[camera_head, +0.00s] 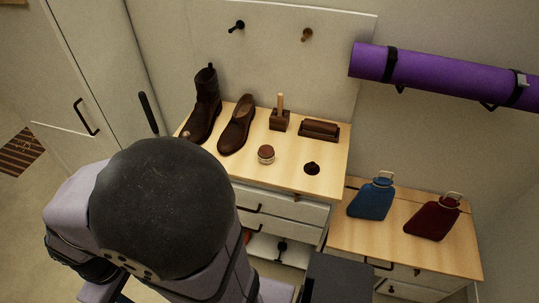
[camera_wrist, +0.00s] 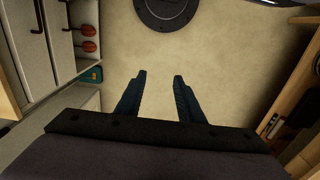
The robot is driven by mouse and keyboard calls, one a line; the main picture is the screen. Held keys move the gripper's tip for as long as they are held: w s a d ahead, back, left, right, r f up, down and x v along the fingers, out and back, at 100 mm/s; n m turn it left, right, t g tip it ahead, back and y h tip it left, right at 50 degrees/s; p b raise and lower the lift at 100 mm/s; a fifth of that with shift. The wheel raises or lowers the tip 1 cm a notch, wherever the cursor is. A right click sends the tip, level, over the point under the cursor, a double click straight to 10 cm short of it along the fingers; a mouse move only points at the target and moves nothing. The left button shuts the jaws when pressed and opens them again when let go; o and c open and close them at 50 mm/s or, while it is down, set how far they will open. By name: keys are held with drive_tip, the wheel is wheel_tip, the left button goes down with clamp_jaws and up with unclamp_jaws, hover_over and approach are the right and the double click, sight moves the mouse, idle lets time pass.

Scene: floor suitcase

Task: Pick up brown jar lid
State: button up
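A small round jar (camera_head: 266,154) with a brownish top stands on the wooden cabinet top, in front of the brushes. A small dark brown round piece with a raised middle (camera_head: 312,168) lies to its right, near the right edge of the top. I cannot tell for sure which of the two is the brown jar lid. My gripper (camera_wrist: 160,75) shows in the wrist view, with its two fingers apart and nothing between them, above bare floor. It is hidden in the head view behind my arm. The jar and the dark piece are not seen in the wrist view.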

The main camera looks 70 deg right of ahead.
idle(0.4)
drive_tip(key=o, duration=0.8)
drive_tip(key=shift+c, duration=0.2)
